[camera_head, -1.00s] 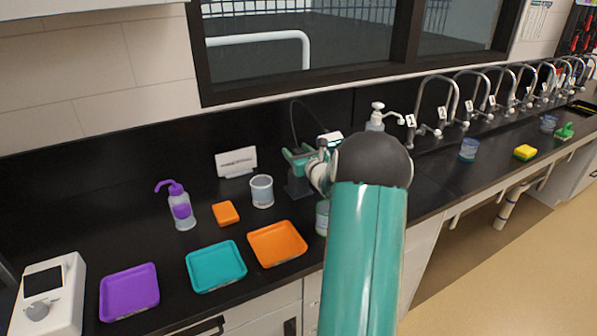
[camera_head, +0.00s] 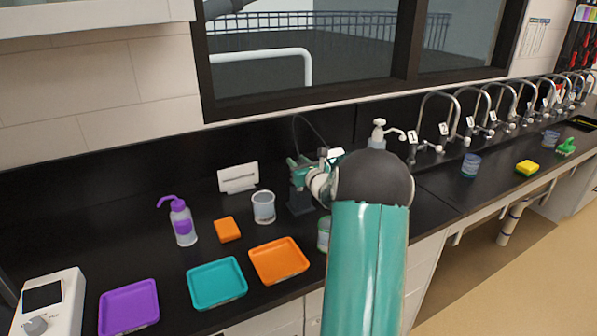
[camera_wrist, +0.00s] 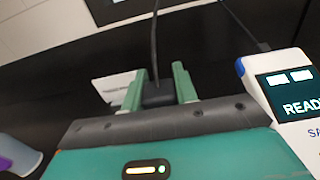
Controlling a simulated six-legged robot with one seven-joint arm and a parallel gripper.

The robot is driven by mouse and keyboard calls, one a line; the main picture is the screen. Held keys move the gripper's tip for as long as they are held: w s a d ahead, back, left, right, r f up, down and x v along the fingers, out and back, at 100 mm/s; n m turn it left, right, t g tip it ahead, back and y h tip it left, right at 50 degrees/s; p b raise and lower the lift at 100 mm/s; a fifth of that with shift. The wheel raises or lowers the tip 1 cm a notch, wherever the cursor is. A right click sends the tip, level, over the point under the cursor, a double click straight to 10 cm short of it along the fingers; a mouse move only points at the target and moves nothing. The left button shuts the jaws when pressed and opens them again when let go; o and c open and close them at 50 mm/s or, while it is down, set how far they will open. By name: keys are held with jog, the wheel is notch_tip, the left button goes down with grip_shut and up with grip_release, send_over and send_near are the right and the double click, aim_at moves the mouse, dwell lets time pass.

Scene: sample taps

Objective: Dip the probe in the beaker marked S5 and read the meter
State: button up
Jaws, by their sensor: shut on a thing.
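My gripper (camera_head: 297,170) is at the back of the counter, beside a dark stand (camera_head: 299,201). In the wrist view its two green fingers (camera_wrist: 159,88) are shut on a dark piece with a thin cable rising from it, which looks like the probe (camera_wrist: 157,96). The probe's tip is hidden. A white meter (camera_wrist: 286,88) with a lit screen reading "READ..." is at the right of the wrist view; the rest is cut off. A clear beaker (camera_head: 263,208) stands left of the stand. Another container (camera_head: 323,236) is partly hidden by my arm. No S5 mark is legible.
Purple (camera_head: 128,307), teal (camera_head: 216,284) and orange (camera_head: 279,261) trays lie in front. A wash bottle (camera_head: 182,222), orange block (camera_head: 227,229) and white card (camera_head: 238,177) stand behind. A white device (camera_head: 50,302) is at left. Numbered taps (camera_head: 440,125) line the right.

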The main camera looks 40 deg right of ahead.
jog(key=r, duration=0.6)
jog(key=s+r, duration=0.1)
jog(key=r, duration=0.1)
jog(key=shift+a+r, duration=0.1)
jog(key=shift+r, duration=0.3)
jog(key=a+r+v, duration=0.1)
jog(key=r+v, duration=0.2)
jog(key=v, duration=1.6)
jog(key=shift+a+f, duration=0.15)
jog(key=shift+f, duration=2.05)
jog(key=shift+f, duration=0.7)
notch_tip(320, 180, down, 7)
jog(key=shift+r, duration=0.1)
